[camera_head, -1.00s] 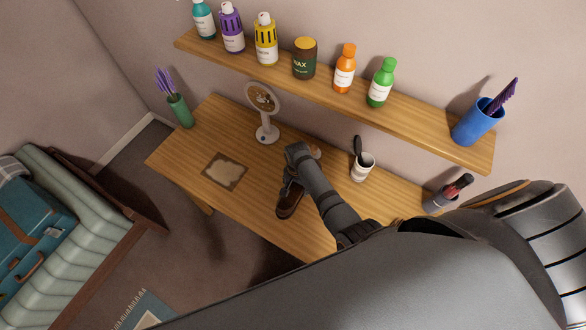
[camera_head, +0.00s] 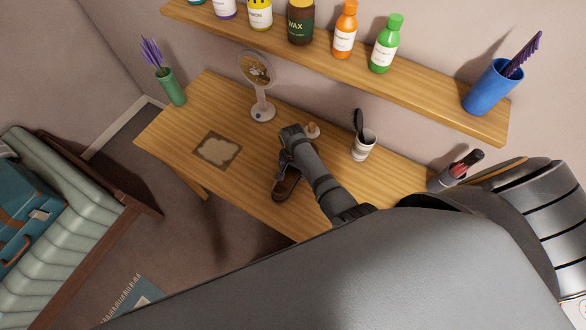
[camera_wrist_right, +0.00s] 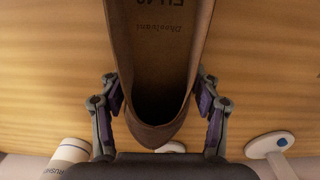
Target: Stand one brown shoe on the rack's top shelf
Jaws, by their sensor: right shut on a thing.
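A brown shoe (camera_head: 286,183) is held by my right gripper (camera_head: 289,158) over the front part of the wooden table. In the right wrist view, the shoe (camera_wrist_right: 158,55) fills the middle, with its insole and printed lettering visible. The right gripper's purple-padded fingers (camera_wrist_right: 160,103) are shut on the shoe's two sides near one end. I cannot tell whether the shoe touches the table. The rack and its top shelf are not in view. My left gripper is not in view.
The wooden table (camera_head: 180,130) bears a round mirror (camera_head: 262,108), a photo mat (camera_head: 217,151), a green vase (camera_head: 172,90) and a white cup (camera_head: 363,146). A wall shelf (camera_head: 420,92) with several bottles hangs above. A bench with a teal suitcase (camera_head: 25,210) stands at left.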

